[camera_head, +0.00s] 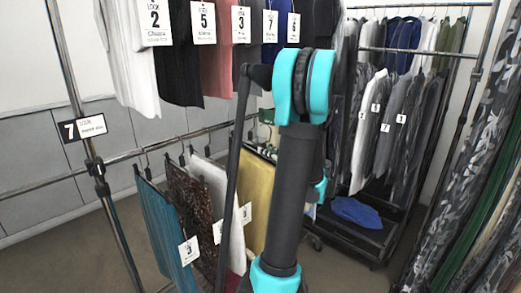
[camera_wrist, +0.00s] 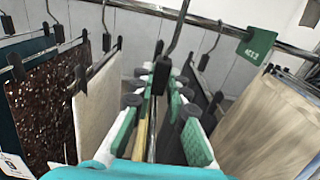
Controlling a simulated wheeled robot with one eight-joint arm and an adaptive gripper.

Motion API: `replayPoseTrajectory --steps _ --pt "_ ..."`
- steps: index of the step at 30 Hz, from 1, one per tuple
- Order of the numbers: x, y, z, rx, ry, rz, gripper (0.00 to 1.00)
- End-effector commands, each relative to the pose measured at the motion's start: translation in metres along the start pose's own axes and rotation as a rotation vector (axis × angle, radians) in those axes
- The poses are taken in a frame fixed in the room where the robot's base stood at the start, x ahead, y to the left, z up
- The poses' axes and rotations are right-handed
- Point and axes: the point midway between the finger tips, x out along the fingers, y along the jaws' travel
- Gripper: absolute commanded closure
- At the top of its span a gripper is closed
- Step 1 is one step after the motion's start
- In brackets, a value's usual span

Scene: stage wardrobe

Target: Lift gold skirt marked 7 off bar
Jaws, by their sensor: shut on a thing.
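The gold skirt (camera_head: 257,200) hangs from the lower bar (camera_head: 205,131) in the head view, right of a white skirt and partly behind my arm. In the wrist view, my gripper (camera_wrist: 161,88) with green pads is shut around the top of the skirt's hanger. A narrow gold strip of the skirt (camera_wrist: 141,138) shows between the pads. The hanger's hook still rises toward the bar in the wrist view (camera_wrist: 150,8). My gripper is hidden behind my arm in the head view, and I cannot read a 7 on the skirt.
White (camera_head: 212,180), brown patterned (camera_head: 190,195) and teal (camera_head: 165,235) skirts hang close on the left. A pale tan garment (camera_wrist: 262,130) hangs at right in the wrist view beside a green tag (camera_wrist: 256,47). Numbered garments hang above; a rack (camera_head: 385,215) stands behind.

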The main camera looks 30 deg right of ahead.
Motion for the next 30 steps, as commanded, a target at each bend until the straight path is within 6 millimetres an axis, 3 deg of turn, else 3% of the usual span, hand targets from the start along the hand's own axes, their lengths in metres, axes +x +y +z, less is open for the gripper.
replayPoseTrajectory --steps 30 --pt "-0.109 -0.001 0.000 0.000 -0.001 -0.003 1.00"
